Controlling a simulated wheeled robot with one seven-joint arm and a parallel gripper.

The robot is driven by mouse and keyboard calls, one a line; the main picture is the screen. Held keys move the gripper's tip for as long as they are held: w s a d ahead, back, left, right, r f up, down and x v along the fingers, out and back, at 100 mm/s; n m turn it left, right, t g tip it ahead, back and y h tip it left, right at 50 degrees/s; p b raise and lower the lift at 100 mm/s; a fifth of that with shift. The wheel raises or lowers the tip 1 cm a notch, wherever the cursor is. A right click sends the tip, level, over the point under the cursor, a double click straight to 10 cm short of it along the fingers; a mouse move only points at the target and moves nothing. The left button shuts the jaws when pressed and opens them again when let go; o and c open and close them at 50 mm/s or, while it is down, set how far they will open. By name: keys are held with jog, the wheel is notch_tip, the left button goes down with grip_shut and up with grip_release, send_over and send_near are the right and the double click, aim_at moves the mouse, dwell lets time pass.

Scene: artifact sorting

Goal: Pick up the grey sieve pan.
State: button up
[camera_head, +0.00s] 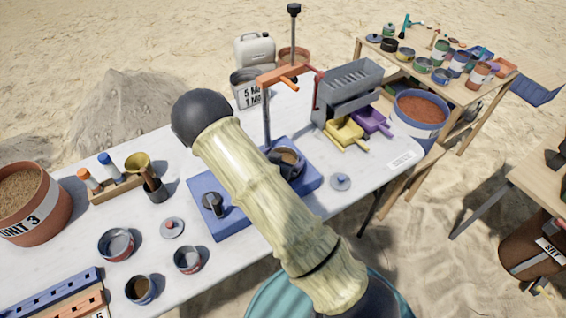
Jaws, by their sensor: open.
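My arm crosses the middle of the head view as a pale, ribbed link with a black joint at its upper end. My gripper is not in view. I cannot say for certain which thing is the grey sieve pan. A round pan with a grey inside (117,244) and reddish outer wall sits on the left part of the white table (75,275). A smaller similar pan (188,260) and a dark cup with brown contents (140,289) stand near it. Another round pan (289,158) sits on the blue base (208,219), partly behind my arm.
Two small knobbed lids (172,228) (340,181) lie on the table. An upright post with an orange arm (284,74) rises from the blue base.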

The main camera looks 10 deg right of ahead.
jog(key=c, duration=0.8)
jog(key=shift+c, duration=0.2)
notch_tip(320, 180, up, 10)
dwell(0.6)
